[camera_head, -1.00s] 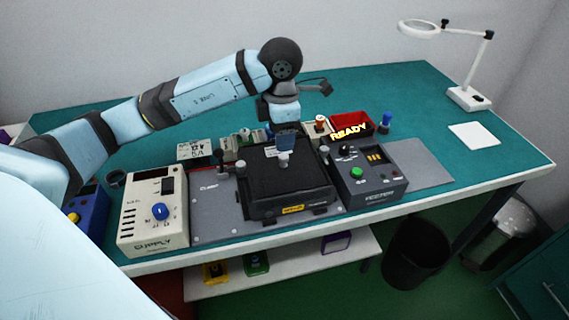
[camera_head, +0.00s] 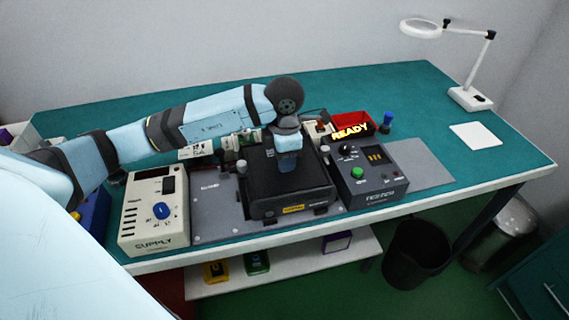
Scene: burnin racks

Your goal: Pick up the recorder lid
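The recorder lid (camera_head: 263,185) is the black, flat top of the black box in the middle of the grey plate, with a yellow label on the box's front. My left gripper (camera_head: 286,165) reaches in from the left and points down over the middle of the lid. The lid's grip is hidden behind my gripper. The fingertips are too small and covered to show whether they are open or touching the grip. The lid lies level on the box. My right gripper is not in view.
A cream supply unit (camera_head: 146,225) stands left of the plate. A dark tester (camera_head: 370,180) with a green button stands close on the right, with a lit READY sign (camera_head: 350,131) behind it. A red bin (camera_head: 352,117) and a magnifier lamp (camera_head: 470,97) are farther back. The right of the table is mostly clear.

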